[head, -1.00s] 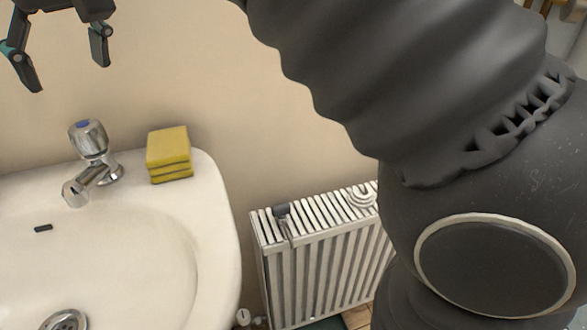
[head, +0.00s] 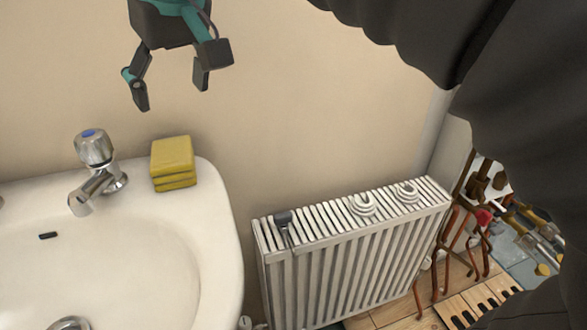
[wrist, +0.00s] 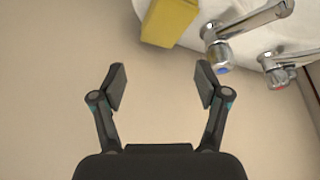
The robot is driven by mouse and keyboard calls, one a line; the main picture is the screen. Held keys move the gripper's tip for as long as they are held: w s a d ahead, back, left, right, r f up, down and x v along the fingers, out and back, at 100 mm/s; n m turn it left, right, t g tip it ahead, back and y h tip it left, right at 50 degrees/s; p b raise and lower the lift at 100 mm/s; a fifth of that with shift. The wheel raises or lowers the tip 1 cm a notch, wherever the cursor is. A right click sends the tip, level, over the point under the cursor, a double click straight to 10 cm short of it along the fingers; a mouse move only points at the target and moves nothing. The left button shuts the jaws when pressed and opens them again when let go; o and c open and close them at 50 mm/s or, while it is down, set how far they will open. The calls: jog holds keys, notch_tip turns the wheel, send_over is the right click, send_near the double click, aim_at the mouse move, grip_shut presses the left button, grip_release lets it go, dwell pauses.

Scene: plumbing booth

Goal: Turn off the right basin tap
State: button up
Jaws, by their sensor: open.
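The right basin tap (head: 95,150) is chrome with a rounded, blue-capped knob. It stands on the back rim of the white basin (head: 212,215), its spout pointing down over the bowl. No stream of water shows at the spout. In the wrist view the same tap (wrist: 218,60) is at the upper right, beyond the right finger. My gripper (head: 172,88) is open and empty, in the air above and to the right of the tap, above the sponges. In the wrist view my gripper's fingers (wrist: 161,80) are apart with only wall between them.
Stacked yellow sponges (head: 173,162) sit on the rim just right of the tap. A second tap (wrist: 277,68) shows at the wrist view's right. A white radiator (head: 350,260) stands right of the basin, with pipes and tools beyond. The wall behind is bare.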

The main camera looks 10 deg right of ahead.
jog(key=s+d+f+m+h, duration=0.1)
jog(key=s+d+f+m, duration=0.1)
jog(key=d+f, duration=0.6)
jog(key=s+d+f+m+t, duration=0.1)
jog(key=s+d+f, duration=0.3)
jog(key=d+f, duration=0.5)
jog(key=shift+d+f+m+h, duration=0.15)
jog(key=shift+f+m+h, duration=0.2)
jog(key=shift+m, duration=0.45)
jog(key=shift+w+t, duration=0.15)
jog(key=shift+t, duration=0.15)
jog(key=s+d+f+m, duration=0.1)
jog(key=s+d+f, duration=0.3)
jog(key=f, duration=0.4)
jog(key=shift+s+m+h, duration=0.4)
jog(key=shift+h, duration=0.05)
